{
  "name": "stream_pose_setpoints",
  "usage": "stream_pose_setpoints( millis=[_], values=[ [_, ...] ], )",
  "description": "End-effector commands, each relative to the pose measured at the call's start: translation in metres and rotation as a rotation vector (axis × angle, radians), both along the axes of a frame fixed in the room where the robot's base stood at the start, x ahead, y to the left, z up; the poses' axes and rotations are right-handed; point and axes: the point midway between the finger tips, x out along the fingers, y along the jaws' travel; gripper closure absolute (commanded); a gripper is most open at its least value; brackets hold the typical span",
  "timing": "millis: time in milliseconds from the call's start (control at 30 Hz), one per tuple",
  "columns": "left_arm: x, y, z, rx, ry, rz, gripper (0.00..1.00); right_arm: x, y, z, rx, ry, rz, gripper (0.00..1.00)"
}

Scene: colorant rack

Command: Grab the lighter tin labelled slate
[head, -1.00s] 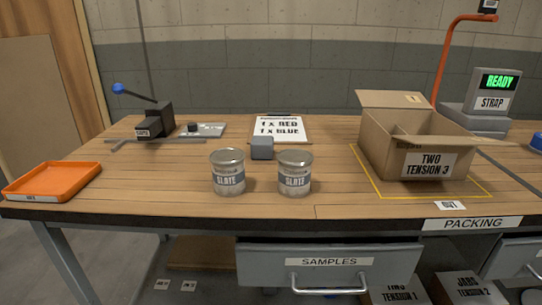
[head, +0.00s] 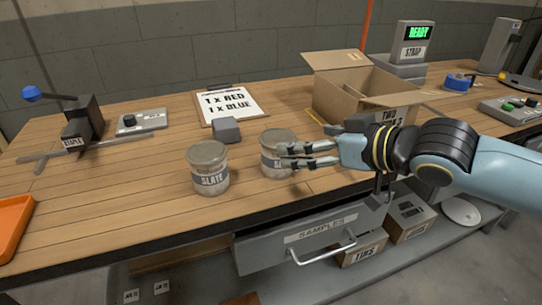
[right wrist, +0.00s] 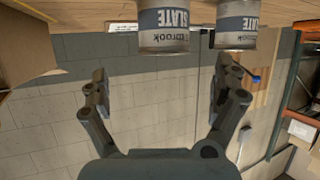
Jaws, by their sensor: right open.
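Two similar metal tins stand upright on the wooden bench. The left tin (head: 208,168) has a readable SLATE label. The right tin (head: 276,143) is partly covered by my right gripper's fingers. In the right wrist view the right tin (right wrist: 163,28) and the left tin (right wrist: 237,22) show at the top, both labelled SLATE. I cannot tell which is lighter. My right gripper (head: 302,151) is open with its fingertips at the right tin's side; whether they touch is unclear. It also shows open and empty in the right wrist view (right wrist: 166,85). My left gripper is not in view.
An open cardboard box (head: 340,97) stands behind my right arm. The SAMPLES drawer (head: 310,240) sits below the bench edge.

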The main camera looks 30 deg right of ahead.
Motion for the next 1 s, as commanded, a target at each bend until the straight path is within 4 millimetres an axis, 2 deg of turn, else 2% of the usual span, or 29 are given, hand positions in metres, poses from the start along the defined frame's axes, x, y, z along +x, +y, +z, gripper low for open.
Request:
stream_pose_setpoints(
  millis=[33, 367, 600, 900, 1000],
  values=[
    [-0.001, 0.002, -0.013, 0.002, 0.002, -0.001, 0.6, 0.009, 0.002, -0.01, 0.005, -0.002, -0.001, 0.03],
    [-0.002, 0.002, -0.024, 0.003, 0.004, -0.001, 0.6, 0.041, 0.01, -0.02, 0.004, 0.001, -0.003, 0.03],
    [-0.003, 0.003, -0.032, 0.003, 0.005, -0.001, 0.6, 0.073, 0.02, -0.032, 0.001, 0.001, -0.002, 0.03],
    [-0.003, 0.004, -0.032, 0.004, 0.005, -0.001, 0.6, 0.078, 0.02, -0.033, -0.002, 0.003, 0.001, 0.03],
    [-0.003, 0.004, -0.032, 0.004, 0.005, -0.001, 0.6, 0.078, 0.02, -0.033, -0.002, 0.003, 0.001, 0.17]
  ],
)
